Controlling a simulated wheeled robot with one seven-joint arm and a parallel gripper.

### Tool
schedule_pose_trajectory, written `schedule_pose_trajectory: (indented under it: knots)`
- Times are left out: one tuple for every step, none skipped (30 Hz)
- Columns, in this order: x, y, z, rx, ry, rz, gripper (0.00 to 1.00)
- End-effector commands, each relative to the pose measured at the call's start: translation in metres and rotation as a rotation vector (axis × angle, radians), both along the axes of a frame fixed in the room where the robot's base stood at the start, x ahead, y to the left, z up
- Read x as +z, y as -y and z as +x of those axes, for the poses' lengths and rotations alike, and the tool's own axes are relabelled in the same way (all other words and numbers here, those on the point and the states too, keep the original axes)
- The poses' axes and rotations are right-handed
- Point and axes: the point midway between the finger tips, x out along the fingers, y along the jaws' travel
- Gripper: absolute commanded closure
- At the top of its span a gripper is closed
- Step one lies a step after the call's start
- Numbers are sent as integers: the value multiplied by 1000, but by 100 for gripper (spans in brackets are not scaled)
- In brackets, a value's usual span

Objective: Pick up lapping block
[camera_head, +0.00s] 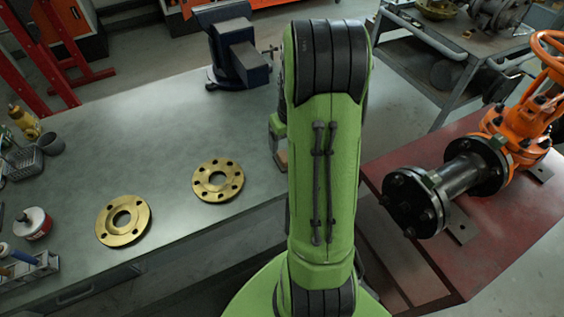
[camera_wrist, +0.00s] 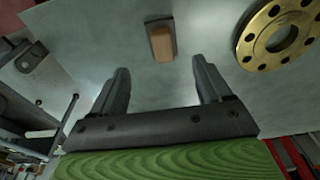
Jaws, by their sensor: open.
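The lapping block (camera_wrist: 162,42) is a small tan block with a dark part along its top and left side. In the wrist view it lies on the grey bench top, beyond my fingertips and roughly centred between them. My gripper (camera_wrist: 160,66) is open and empty, with clear bench between its two dark fingers, and it does not touch the block.
Two brass flanges (camera_head: 123,220) (camera_head: 218,180) lie on the grey bench (camera_head: 130,125), the nearer one right of the block in the wrist view. A vise (camera_head: 238,52) stands at the bench's back edge. An orange gate valve (camera_head: 520,120) sits on a red table at right.

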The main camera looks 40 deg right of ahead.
Motion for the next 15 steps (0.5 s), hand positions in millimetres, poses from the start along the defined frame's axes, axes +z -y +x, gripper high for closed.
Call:
schedule_pose_trajectory:
  knots:
    - [-15,0,1,0,-3,3,22]
    - [-20,0,2,0,-2,3,22]
    - [-25,0,3,1,-1,1,22]
    - [-27,0,3,1,-1,2,22]
    - [-29,0,4,1,0,2,22]
    - [-32,0,5,1,0,1,22]
    - [-34,0,5,1,0,1,22]
    - [-37,0,5,1,0,1,22]
    - [-43,-1,6,1,0,2,22]
    - [-48,-1,7,1,-1,2,22]
    - [-54,-2,8,1,-1,2,22]
    - [-62,-3,9,1,-2,3,22]
    - [-69,-3,10,1,-2,3,22]
    - [-74,-2,11,0,-2,3,22]
    - [-80,-2,12,0,-1,2,22]
